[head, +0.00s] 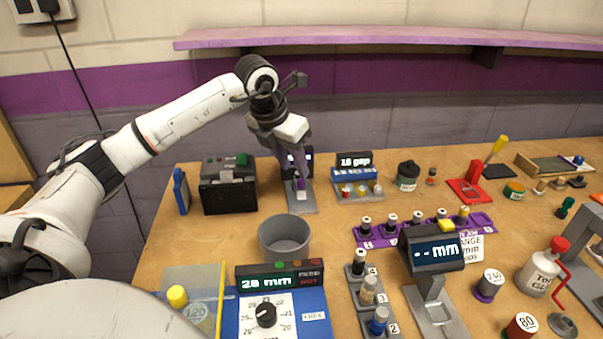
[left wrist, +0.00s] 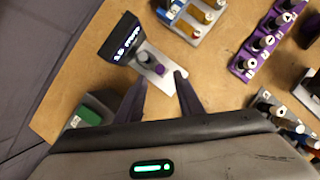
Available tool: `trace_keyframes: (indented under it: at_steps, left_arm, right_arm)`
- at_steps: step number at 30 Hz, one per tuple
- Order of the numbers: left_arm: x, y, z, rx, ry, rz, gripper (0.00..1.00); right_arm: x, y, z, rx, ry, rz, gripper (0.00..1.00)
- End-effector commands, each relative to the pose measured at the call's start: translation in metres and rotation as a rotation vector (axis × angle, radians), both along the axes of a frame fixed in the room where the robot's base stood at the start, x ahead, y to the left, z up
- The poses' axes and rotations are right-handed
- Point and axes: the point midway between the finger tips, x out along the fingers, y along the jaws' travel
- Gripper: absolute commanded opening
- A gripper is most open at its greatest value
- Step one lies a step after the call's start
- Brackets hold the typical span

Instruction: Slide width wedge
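A small device with a dark display (left wrist: 122,38) and a light grey plate (left wrist: 166,82) lies below my left gripper (left wrist: 161,79) in the left wrist view. I cannot tell which part is the width wedge. My right gripper is not in view.
A black box (head: 228,190) stands left of the device, and a "16 gap" unit (head: 356,187) with coloured knobs stands right. A grey cup (head: 285,238) is in front. A purple rack (head: 425,229) and a "-- mm" display stand (head: 434,256) are farther right.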

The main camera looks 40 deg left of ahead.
Motion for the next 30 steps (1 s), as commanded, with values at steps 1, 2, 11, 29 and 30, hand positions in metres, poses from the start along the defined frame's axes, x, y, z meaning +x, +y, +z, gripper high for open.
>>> trace_keyframes:
  at_steps: [1,2,11,29,30]
  left_arm:
    - [0.003,0.0,-0.01,-0.003,0.006,0.0,0.34]
    - [0.005,0.0,-0.015,-0.003,0.005,0.0,0.34]
    - [0.018,0.002,-0.045,-0.001,0.001,0.0,0.34]
    - [0.019,0.002,-0.047,0.0,0.001,0.0,0.0]
    - [0.019,0.002,-0.047,0.0,0.001,0.0,0.0]
  right_arm:
    - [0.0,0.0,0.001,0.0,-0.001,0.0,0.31]
    - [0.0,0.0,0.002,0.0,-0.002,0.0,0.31]
    - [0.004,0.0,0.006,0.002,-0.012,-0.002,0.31]
    - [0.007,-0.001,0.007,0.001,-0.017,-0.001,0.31]
    - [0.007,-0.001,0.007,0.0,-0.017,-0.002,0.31]
